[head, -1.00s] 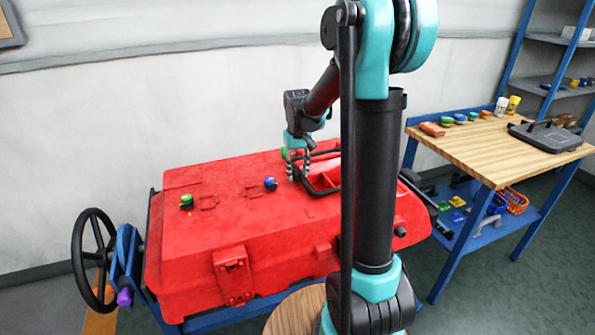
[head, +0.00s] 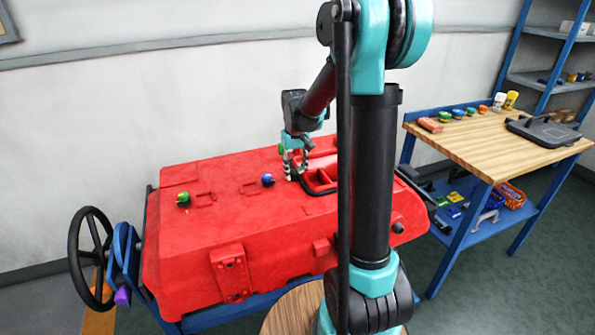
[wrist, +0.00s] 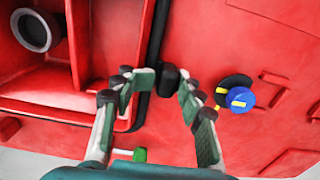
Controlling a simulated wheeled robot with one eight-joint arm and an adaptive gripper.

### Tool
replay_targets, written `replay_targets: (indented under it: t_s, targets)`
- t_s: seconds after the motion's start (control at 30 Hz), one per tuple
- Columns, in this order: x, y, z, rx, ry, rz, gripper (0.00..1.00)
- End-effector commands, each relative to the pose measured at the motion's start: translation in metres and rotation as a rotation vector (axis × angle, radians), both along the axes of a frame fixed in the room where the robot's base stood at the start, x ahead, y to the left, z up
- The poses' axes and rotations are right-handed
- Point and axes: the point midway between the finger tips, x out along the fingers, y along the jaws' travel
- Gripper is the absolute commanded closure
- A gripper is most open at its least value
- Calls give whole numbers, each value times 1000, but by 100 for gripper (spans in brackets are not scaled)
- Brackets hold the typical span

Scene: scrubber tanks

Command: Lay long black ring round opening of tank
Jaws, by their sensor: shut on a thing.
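The red tank (head: 220,235) lies along the wall, with its opening (head: 322,178) in the top, partly hidden by my arm. The long black ring (head: 318,193) shows as a dark line along the near and left edge of the opening. In the wrist view the ring (wrist: 153,45) runs along the edge of the ribbed opening (wrist: 60,85). My gripper (head: 296,174) points down at the left end of the opening. In the wrist view my gripper (wrist: 164,85) has its fingers either side of the ring's black tab (wrist: 169,80). I cannot tell whether the ring's far side is seated.
A blue knob (head: 268,181) and a green knob (head: 184,199) stand on the tank top left of the opening. A black handwheel (head: 90,258) is at the left end. A wooden-topped bench (head: 490,150) with small items stands right.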

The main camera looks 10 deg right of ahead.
Motion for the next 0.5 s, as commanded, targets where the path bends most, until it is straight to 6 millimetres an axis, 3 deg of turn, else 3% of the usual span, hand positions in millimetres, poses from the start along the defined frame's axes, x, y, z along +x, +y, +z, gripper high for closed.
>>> replay_targets:
  t_s: [0.23, 0.27, 0.43, 0.5]
  targets:
    - [-1, 2, 0, 1, 0, 4, 100]
    - [-1, 2, 0, 1, 0, 4, 69]
    - [0, 1, 1, 0, -2, 3, 48]
    - [0, 1, 1, 0, -2, 3, 44]
